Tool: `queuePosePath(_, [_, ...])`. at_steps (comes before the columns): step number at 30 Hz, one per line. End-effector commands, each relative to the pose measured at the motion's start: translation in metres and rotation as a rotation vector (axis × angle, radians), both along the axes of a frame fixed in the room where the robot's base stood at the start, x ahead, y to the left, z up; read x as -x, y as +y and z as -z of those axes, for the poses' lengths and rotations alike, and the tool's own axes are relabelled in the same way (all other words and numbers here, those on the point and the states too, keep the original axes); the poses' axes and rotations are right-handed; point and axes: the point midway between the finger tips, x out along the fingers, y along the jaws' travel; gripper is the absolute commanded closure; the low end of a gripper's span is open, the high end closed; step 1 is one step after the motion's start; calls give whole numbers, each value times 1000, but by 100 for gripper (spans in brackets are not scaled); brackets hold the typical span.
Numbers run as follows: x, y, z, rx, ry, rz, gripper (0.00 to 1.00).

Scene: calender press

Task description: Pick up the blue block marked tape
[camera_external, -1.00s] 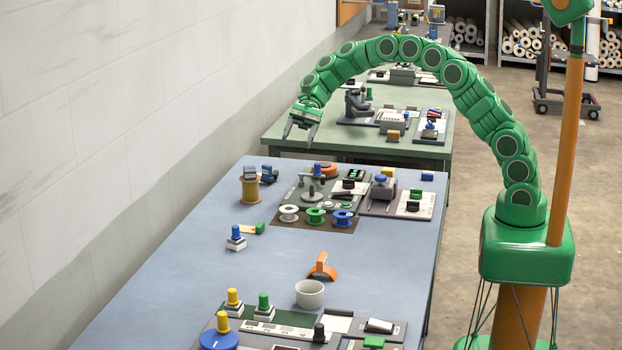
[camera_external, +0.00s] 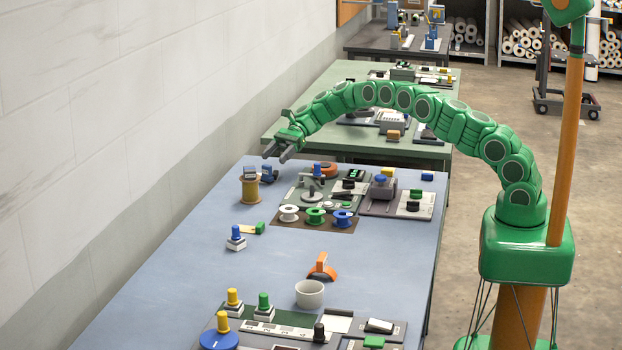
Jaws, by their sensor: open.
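My gripper (camera_external: 276,155) is open and empty, with its fingers pointing down and left above the far left of the blue table (camera_external: 190,285). Just below it, a small blue piece (camera_external: 267,170) sits on a dark base beside a yellow-brown spool (camera_external: 250,190). A grey-blue block (camera_external: 250,171) is on top of that spool. Another small blue block (camera_external: 427,177) lies alone at the table's far right corner. No marking is readable, so I cannot tell which one is marked tape.
A panel with white, green and blue spools (camera_external: 315,215) fills the far middle of the table. A white cup (camera_external: 309,293) and an orange handled piece (camera_external: 322,267) stand nearer. The wall is close on the left. The table's left middle is mostly clear.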

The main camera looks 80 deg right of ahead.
Motion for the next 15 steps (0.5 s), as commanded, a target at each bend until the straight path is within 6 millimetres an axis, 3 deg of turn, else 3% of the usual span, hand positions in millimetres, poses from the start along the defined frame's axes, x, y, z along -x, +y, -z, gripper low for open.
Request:
queuePosePath(4, [-2, -3, 6, -5, 7, 10, 34])
queuePosePath(15, [-12, 19, 17, -5, 6, 11, 34])
